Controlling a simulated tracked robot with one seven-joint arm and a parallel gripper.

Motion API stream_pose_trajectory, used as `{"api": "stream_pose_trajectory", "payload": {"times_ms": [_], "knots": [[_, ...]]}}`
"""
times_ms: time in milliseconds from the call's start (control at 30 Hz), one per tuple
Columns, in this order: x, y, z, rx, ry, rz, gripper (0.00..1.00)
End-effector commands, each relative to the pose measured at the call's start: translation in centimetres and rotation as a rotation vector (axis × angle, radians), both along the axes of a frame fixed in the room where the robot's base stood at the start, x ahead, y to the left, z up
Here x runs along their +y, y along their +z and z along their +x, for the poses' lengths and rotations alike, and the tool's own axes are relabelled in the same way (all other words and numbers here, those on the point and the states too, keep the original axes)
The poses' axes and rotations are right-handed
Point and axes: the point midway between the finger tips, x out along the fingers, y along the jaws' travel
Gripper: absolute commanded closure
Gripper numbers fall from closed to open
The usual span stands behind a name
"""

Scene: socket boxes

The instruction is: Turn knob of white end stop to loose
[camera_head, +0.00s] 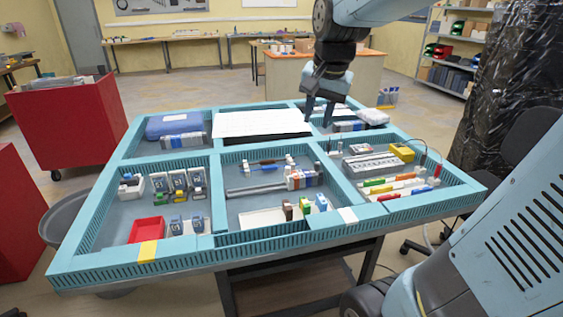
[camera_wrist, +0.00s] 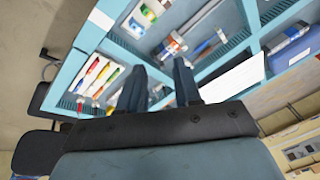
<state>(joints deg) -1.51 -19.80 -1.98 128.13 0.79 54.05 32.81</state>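My gripper (camera_head: 319,112) hangs above the far right part of the blue compartment table (camera_head: 190,245), its two dark fingers apart with nothing between them. The fingers also show apart in the wrist view (camera_wrist: 162,68). A rail (camera_head: 250,189) with grey, white, red and blue modules (camera_head: 303,178) lies in the middle compartment, nearer the head camera than my gripper. The rail and modules also show in the wrist view, beyond the fingertips (camera_wrist: 170,46). The white end stop and its knob are too small to tell apart from the other pieces.
Small upright modules (camera_head: 304,206) stand in front of the rail. A red bin (camera_head: 147,230) and several grey devices fill the left compartment. A white panel (camera_head: 262,123) lies at the back. Colored pens and a yellow block (camera_head: 402,152) are at right. Compartment walls divide the table.

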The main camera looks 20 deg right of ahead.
Motion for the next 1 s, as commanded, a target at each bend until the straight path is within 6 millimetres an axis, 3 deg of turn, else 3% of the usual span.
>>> {"api": "stream_pose_trajectory", "payload": {"times_ms": [33,367,600,800,1000], "knots": [[0.0,-0.4,1.7,0.025,-0.051,0.016,0.67],[-0.1,-3.8,11.2,0.149,-0.426,0.101,0.67],[-0.2,-8.1,17.7,0.230,-0.701,0.128,0.67],[-0.1,-11.6,21.6,0.274,-0.881,0.133,0.67],[-0.1,-13.3,23.2,0.292,-0.968,0.132,0.67]]}}
